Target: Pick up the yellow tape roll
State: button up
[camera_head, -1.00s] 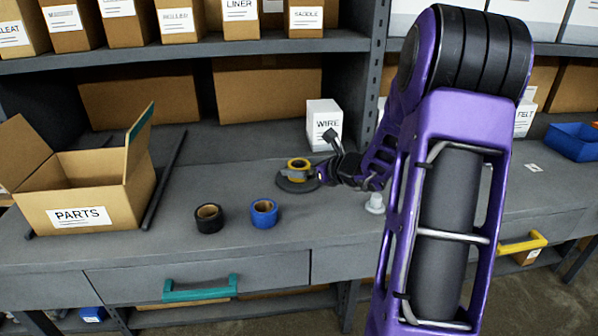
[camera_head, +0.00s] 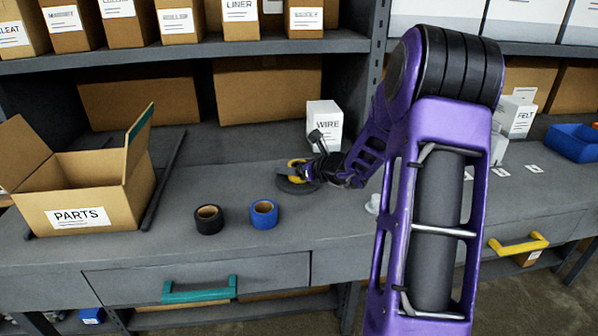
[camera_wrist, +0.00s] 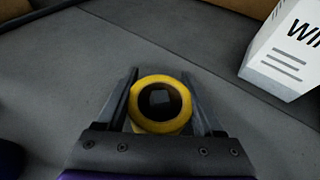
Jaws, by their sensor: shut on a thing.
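The yellow tape roll (camera_wrist: 160,125) sits between the two fingers of my gripper (camera_wrist: 161,105) in the wrist view, with its dark hole facing the camera. The fingers are closed on its left and right sides. In the head view the roll (camera_head: 296,163) shows only in part behind my gripper (camera_head: 305,172), above a dark round shape on the bench. I cannot tell whether the roll is clear of what is under it.
A black tape roll (camera_head: 208,219) and a blue tape roll (camera_head: 264,214) stand in front on the bench. An open PARTS box (camera_head: 125,205) is at left, beside a dark rod (camera_head: 163,180). A white WIRE box (camera_head: 325,125) stands just behind my gripper.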

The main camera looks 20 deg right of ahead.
jog(key=shift+c, duration=0.9)
